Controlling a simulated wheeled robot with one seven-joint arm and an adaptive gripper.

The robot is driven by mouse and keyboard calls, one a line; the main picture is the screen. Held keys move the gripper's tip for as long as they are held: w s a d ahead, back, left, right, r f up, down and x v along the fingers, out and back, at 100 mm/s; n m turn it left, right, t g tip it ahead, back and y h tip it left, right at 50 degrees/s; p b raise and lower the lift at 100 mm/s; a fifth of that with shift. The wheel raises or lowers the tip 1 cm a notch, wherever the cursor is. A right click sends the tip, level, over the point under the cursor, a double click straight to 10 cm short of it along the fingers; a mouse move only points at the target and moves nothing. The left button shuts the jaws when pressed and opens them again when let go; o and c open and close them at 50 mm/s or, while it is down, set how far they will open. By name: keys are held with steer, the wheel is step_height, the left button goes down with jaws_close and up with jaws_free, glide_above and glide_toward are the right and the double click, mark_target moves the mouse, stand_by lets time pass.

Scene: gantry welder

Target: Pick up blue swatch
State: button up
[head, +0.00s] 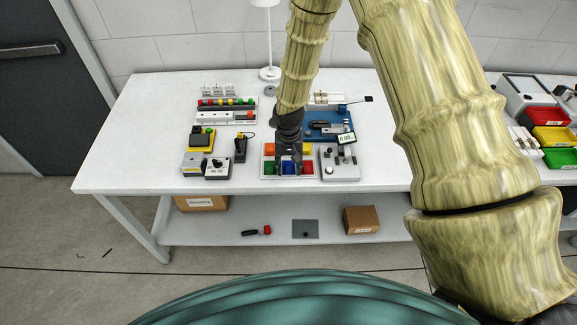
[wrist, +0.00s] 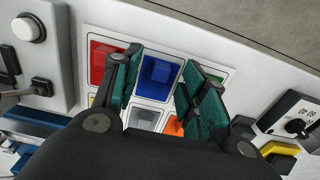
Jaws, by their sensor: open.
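The blue swatch (wrist: 158,72) is a small blue block in a blue-lined compartment of a white sorting tray (wrist: 192,29). In the head view, the blue swatch (head: 289,168) lies in the tray's front middle compartment, partly hidden behind my gripper. My gripper (wrist: 157,75) is open and empty. In the wrist view its two teal-padded fingers stand on either side of the blue compartment. In the head view my gripper (head: 289,158) points down over the tray. I cannot tell how far the fingertips are above the swatch.
In the wrist view, a red compartment (wrist: 101,58) and a green one (wrist: 216,72) flank the blue one. A grey control box (head: 340,163) stands close right of the tray. Boxes with knobs (head: 217,168) stand to the left. The table's front left (head: 120,175) is clear.

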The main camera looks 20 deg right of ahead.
steer(key=shift+f, duration=0.35)
steer(key=shift+c, duration=0.4)
steer(key=c, duration=0.7)
steer(key=shift+c, duration=0.2)
steer(key=shift+r, duration=0.1)
